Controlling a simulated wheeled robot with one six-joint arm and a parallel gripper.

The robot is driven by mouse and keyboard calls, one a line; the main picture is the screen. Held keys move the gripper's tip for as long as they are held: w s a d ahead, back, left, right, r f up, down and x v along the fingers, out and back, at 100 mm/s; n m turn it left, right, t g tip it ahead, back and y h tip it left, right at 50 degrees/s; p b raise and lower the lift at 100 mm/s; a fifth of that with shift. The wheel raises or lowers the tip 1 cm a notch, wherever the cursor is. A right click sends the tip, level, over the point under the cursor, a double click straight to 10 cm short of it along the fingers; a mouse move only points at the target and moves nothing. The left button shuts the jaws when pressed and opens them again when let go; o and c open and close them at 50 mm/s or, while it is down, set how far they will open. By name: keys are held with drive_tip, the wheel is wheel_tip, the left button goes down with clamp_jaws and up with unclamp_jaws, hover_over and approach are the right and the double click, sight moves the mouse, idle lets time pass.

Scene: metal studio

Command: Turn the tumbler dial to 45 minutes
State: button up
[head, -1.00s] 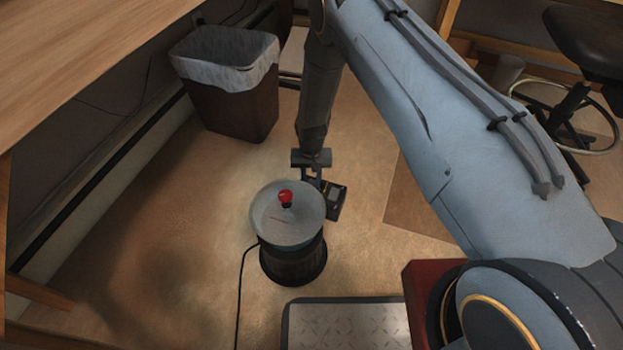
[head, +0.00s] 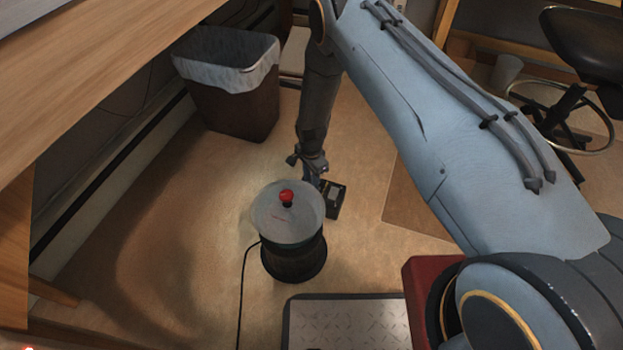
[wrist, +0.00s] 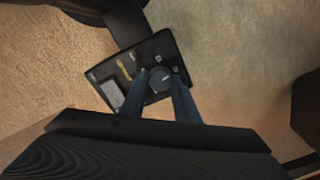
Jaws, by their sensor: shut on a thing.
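The tumbler (head: 287,222) is a dark upright cylinder with a pale round top and a red knob (head: 286,196). Its dark control box (head: 338,193) sits against its right side, partly hidden by my gripper. In the wrist view, the box (wrist: 122,70) lies tilted, with a grey panel and small yellow marks on its face. A round black dial (wrist: 162,84) with a pale mark is on that face. My gripper (wrist: 160,75) points down, its two fingers on either side of the dial, shut on it. My gripper also shows in the head view (head: 314,182). The dial's minute markings are too small to read.
A black cord (head: 241,285) runs from the tumbler's left. A metal tread plate (head: 345,325) lies in front. A bin with a liner (head: 232,95) stands behind left, and a wooden bench (head: 90,80) overhangs the left.

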drive_tip(key=m+p, duration=0.1)
drive_tip(key=m, duration=1)
drive_tip(key=shift+m+p, duration=0.3)
drive_tip(key=shift+m, duration=1.8)
drive_tip(key=o, duration=1)
drive_tip(key=shift+o, duration=0.2)
drive_tip(key=shift+r+p, duration=1.1)
drive_tip(key=shift+r, duration=2.75)
